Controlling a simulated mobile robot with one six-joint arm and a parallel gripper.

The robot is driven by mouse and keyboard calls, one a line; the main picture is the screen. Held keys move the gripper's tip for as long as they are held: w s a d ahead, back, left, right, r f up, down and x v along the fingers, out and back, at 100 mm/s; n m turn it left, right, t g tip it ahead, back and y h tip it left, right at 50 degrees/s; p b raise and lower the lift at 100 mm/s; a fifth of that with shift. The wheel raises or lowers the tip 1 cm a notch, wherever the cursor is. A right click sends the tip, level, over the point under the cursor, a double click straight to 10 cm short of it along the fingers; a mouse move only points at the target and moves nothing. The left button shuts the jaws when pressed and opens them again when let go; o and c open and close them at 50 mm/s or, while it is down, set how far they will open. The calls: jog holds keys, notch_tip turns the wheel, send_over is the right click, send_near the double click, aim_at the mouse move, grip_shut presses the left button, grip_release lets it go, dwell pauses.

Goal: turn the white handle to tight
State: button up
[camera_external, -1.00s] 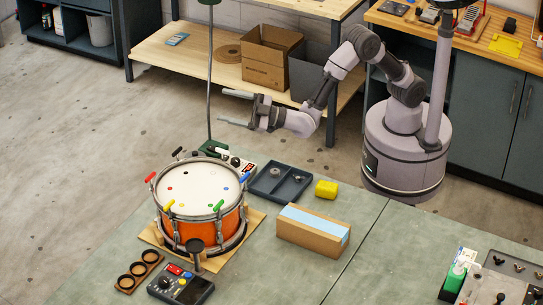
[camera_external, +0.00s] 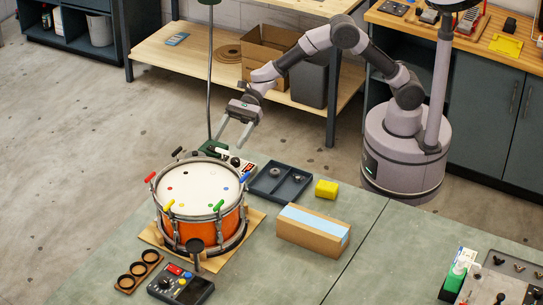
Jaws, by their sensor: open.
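The orange drum (camera_external: 172,228) stands on a wooden board with a white head. Several coloured handles sit around its rim: red (camera_external: 150,177), black (camera_external: 177,151), blue (camera_external: 245,178), green (camera_external: 218,205) and yellow (camera_external: 169,204). A small pale piece at the far right rim (camera_external: 221,151) looks like the white handle; it is too small to tell how it is turned. My gripper (camera_external: 231,142) is open and empty, its two fingers pointing down. In the picture it is just above the drum's far right rim, apart from the handles.
A green lamp pole (camera_external: 210,90) rises behind the drum, close to my gripper. A dark meter (camera_external: 190,289) and a ring holder (camera_external: 121,285) are in front.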

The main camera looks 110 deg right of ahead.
aim_at(220, 152)
jog(key=b+x, duration=0.1)
jog(key=x, duration=0.7)
jog(key=shift+w+a, duration=0.15)
jog(key=shift+w, duration=0.05)
jog(key=shift+c, duration=0.4)
jog(key=c, duration=1.3)
jog(key=m+t+b, duration=0.1)
jog(key=b, duration=0.2)
jog(key=shift+f+h, duration=0.3)
jog(key=m+h+b, duration=0.1)
jog(key=b, duration=0.1)
jog(key=m+t+h+b, duration=0.1)
jog(key=b, duration=0.1)
jog(key=shift+w+d, duration=0.15)
jog(key=shift+d, duration=0.1)
jog(key=shift+w+d+r+m+t+h+b, duration=0.1)
jog(key=shift+m+t+h+b, duration=0.15)
jog(key=shift+m+h+b, duration=0.15)
jog(key=shift+d+m+t+h+b, duration=0.1)
jog(key=shift+m+t+h+b, duration=0.2)
jog(key=shift+h+b, duration=0.1)
jog(key=shift+d+r+m+t+h, duration=0.15)
jog(key=shift+m+t+h, duration=0.1)
jog(key=shift+m+h, duration=0.55)
jog(key=shift+w+d+m+h, duration=0.1)
jog(key=shift+m+h, duration=0.2)
